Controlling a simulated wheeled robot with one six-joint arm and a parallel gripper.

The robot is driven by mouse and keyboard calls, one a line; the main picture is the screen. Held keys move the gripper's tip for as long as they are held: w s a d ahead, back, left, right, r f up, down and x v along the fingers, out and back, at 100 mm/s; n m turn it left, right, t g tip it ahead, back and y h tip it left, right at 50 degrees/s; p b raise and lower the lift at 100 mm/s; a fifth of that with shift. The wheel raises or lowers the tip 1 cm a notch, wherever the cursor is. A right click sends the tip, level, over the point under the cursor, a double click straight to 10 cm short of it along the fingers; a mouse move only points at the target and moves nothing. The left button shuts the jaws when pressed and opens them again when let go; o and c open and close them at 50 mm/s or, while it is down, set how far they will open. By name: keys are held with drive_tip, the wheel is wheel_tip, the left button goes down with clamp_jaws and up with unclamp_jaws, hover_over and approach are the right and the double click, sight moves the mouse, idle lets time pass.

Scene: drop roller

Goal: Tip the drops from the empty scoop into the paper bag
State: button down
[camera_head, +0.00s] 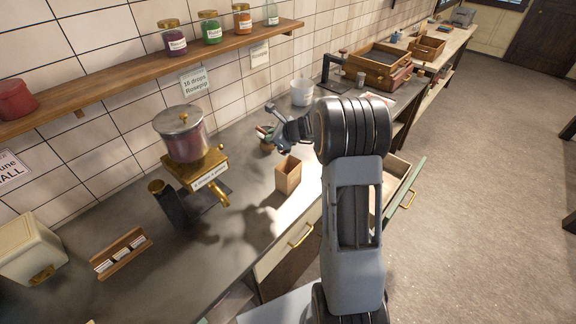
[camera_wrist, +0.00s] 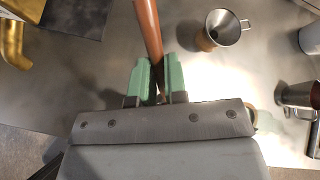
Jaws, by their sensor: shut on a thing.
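The paper bag (camera_head: 288,176) is a small brown open-topped bag standing upright on the grey counter; its inside is not readable. My gripper (camera_head: 282,138) is above and behind it, near the wall side of the counter. In the wrist view my gripper's green fingers (camera_wrist: 158,82) are shut on a brown rod-like handle (camera_wrist: 148,30), which runs up out of the frame. I take it for the scoop's handle; its bowl is not clearly seen, so I cannot tell what it holds.
A drop machine (camera_head: 188,140) with a brass spout stands left of the bag. A white bucket (camera_head: 302,92) stands behind. A metal cup with a handle (camera_wrist: 228,27) shows in the wrist view. An open drawer (camera_head: 394,190) juts out at the right. Bare counter lies left of the bag.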

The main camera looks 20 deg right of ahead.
drive_tip(key=shift+s+d+r+t, duration=0.2)
drive_tip(key=shift+s+t, duration=0.15)
drive_tip(key=shift+t, duration=0.15)
drive_tip(key=shift+s+d+r+t+y+b, duration=0.15)
drive_tip(key=shift+s+t+y+b, duration=0.55)
drive_tip(key=shift+b, duration=1.85)
drive_tip(key=shift+s+d+r+n+t+y+b, duration=0.15)
drive_tip(key=shift+s+t+b, duration=0.3)
drive_tip(key=shift+b, duration=0.9)
drive_tip(key=shift+s+d+f+n+t+y+b, duration=0.1)
drive_tip(key=shift+s+t+y+b, duration=0.35)
drive_tip(key=shift+b, duration=0.9)
drive_tip(key=shift+s+d+r+n+t+b, duration=0.2)
drive_tip(key=shift+t+b, duration=0.4)
drive_tip(key=shift+b, duration=0.75)
